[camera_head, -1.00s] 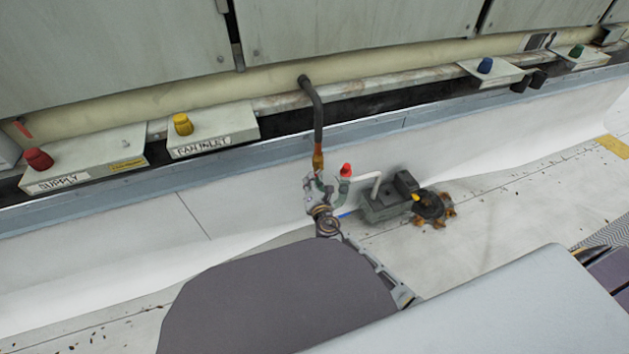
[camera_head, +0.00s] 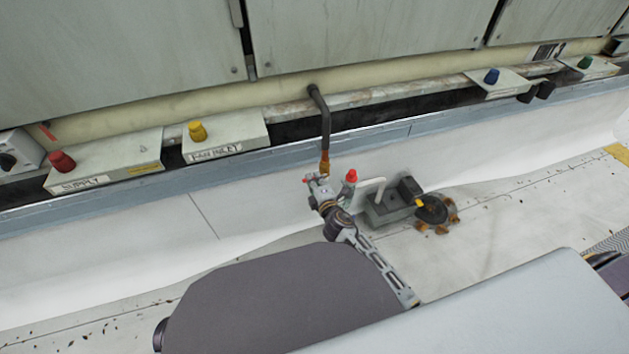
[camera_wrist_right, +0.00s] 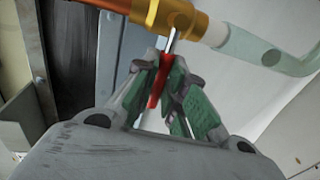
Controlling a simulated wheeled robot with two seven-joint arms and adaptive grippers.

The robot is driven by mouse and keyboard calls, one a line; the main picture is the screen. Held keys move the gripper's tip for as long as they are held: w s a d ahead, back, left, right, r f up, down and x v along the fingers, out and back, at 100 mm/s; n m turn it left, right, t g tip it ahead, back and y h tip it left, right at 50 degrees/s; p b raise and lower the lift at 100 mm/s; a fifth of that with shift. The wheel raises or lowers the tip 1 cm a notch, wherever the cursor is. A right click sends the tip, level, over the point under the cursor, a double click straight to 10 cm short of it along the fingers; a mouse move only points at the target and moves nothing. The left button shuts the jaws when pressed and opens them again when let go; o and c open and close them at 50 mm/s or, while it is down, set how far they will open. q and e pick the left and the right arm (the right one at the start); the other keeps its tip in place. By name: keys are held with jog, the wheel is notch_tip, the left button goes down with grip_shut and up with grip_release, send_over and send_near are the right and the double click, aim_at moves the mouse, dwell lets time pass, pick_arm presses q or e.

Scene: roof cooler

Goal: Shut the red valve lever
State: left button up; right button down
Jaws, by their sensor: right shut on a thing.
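The brass valve (camera_head: 324,164) sits at the lower end of a dark pipe in the head view. In the right wrist view the brass valve body (camera_wrist_right: 180,18) lies across the top, with a pale green tube leaving it to the right. The red lever (camera_wrist_right: 160,80) hangs from it on a silver stem, roughly crosswise to the pipe. My right gripper (camera_wrist_right: 166,82) is shut on the lever, one green-padded finger on each side. In the head view my right gripper (camera_head: 320,187) is just below the valve and hides most of the lever. My left gripper is out of view.
A red-topped fitting (camera_head: 351,176) stands just right of my right gripper. A grey pump-like unit (camera_head: 390,205) sits on the floor beyond it. Grey boxes with a red knob (camera_head: 61,162) and a yellow knob (camera_head: 197,131) line the wall ledge.

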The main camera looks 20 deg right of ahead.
jog(key=shift+d+r, duration=0.1)
dwell(0.4)
jog(key=c, duration=1.5)
grip_release()
jog(key=shift+s, duration=0.15)
jog(key=shift+s+d+r, duration=0.1)
jog(key=shift+s+r, duration=0.3)
jog(key=shift+s, duration=1.5)
jog(key=shift+s+d+r, duration=0.1)
jog(key=shift+s+r, duration=0.25)
jog(key=shift+s, duration=1.6)
jog(key=shift+s+r, duration=0.4)
jog(key=shift+s, duration=1.5)
